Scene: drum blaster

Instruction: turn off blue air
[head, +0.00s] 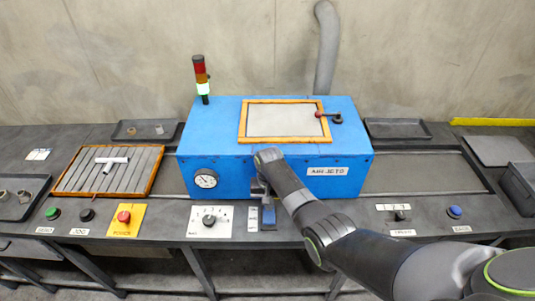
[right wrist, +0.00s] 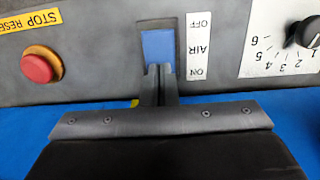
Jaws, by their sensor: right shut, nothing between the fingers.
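The blue air switch (head: 268,215) is a blue rocker in a dark frame on the front panel, below the blue machine. In the right wrist view the blue rocker (right wrist: 158,50) stands beside an upside-down label (right wrist: 197,47) reading OFF, AIR and ON. OFF is at the top of that view and ON at the bottom. My right gripper (head: 263,193) is shut and empty, in front of the machine at the switch's machine side. In the wrist view its fingertips (right wrist: 158,72) overlap the rocker's ON-side edge; I cannot tell whether they touch. My left gripper is out of view.
The blue machine (head: 225,140) with a gauge (head: 205,179) stands behind the switch. A black selector knob (head: 209,220) is left of the switch, and a red stop button (head: 124,217) is further left. A blue button (head: 455,211) is far right.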

